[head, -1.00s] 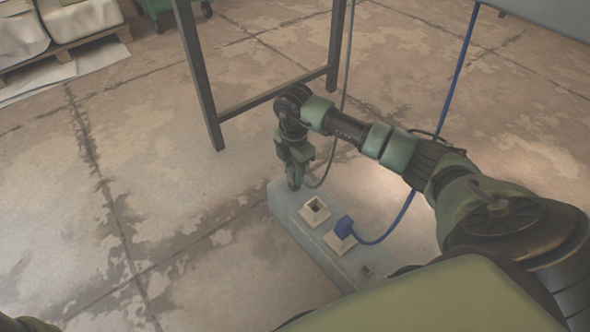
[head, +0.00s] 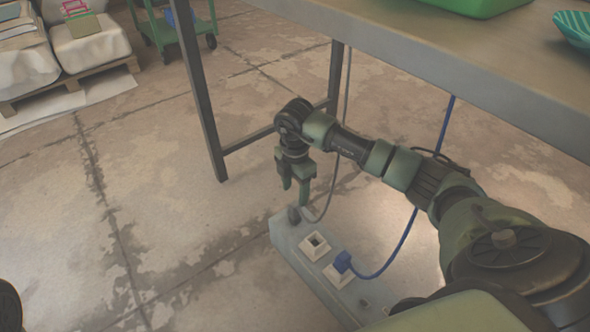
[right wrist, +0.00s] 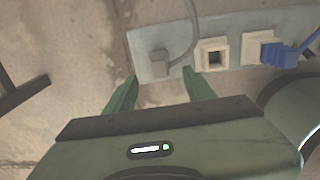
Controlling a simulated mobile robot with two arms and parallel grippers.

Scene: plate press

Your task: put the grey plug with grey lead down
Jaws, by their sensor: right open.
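The grey plug (head: 293,214) stands on the far end of a grey socket box (head: 284,236), beside the empty socket. Its grey lead (head: 329,197) runs up behind my right arm. My right gripper (head: 295,191) is open just above the plug, apart from it. In the right wrist view the plug (right wrist: 160,62) shows between and beyond the open fingertips (right wrist: 160,76), with the lead (right wrist: 190,35) curving away from it. Nothing is held. My left gripper is not in view.
The box has an empty cream socket (head: 314,246) and one with a blue plug (head: 342,262) on a blue lead (head: 405,235). A table (head: 430,70) overhangs at upper right, its dark leg (head: 203,110) left of my wrist.

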